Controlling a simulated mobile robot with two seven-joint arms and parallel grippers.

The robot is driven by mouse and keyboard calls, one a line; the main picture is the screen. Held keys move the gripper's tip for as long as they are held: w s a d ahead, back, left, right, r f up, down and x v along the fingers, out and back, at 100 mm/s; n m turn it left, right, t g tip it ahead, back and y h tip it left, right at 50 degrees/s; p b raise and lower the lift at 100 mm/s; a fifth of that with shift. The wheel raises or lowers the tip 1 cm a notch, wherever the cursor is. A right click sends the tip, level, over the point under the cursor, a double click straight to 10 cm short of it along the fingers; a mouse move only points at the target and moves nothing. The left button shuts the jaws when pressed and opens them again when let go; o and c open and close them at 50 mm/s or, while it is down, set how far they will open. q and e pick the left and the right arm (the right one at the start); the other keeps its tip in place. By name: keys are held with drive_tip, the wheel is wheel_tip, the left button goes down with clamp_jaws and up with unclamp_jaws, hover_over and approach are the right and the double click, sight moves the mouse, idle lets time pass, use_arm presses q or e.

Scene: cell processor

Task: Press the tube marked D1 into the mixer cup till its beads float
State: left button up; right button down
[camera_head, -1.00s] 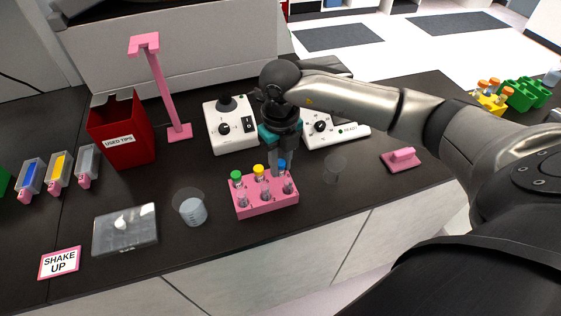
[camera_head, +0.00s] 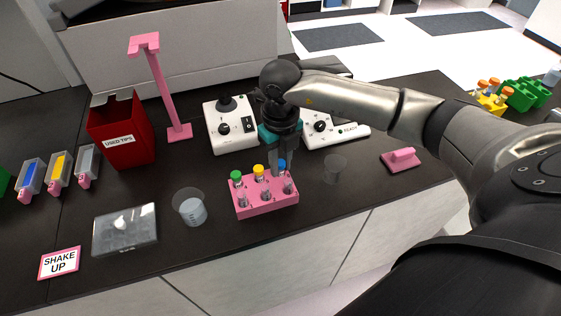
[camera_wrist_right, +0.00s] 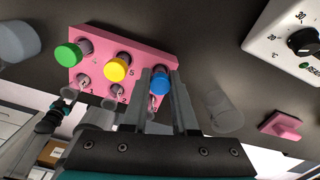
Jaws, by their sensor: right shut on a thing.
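My right gripper (camera_head: 281,169) is at the right end of the pink rack (camera_head: 268,209). It is shut on the blue-capped tube (camera_head: 282,164), which stands in the rack. The right wrist view shows the blue cap (camera_wrist_right: 160,82) between its fingers. A green-capped tube (camera_head: 236,176) and a yellow-capped tube (camera_head: 259,170) stand in the same rack. I cannot read a D1 mark on any tube. The mixer (camera_head: 229,130) is a white box with a black cup (camera_head: 227,103) on top. A dark part with a teal band (camera_wrist_right: 50,118), possibly my left gripper, shows in the right wrist view.
A clear beaker (camera_head: 190,206) stands left of the rack, and an empty-looking clear cup (camera_head: 334,170) right of it. A second white device (camera_head: 321,128) is behind my right gripper. A red bin (camera_head: 120,135) and pink stand (camera_head: 170,95) are left of the mixer.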

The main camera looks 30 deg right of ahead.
sight(281, 161)
drive_tip(key=shift+r, duration=0.15)
idle(0.5)
drive_tip(key=shift+r+p, duration=0.45)
drive_tip(key=shift+r, duration=0.05)
drive_tip(key=shift+r, duration=0.1)
drive_tip(key=shift+r+p, duration=1.4)
drive_tip(key=shift+r, duration=0.35)
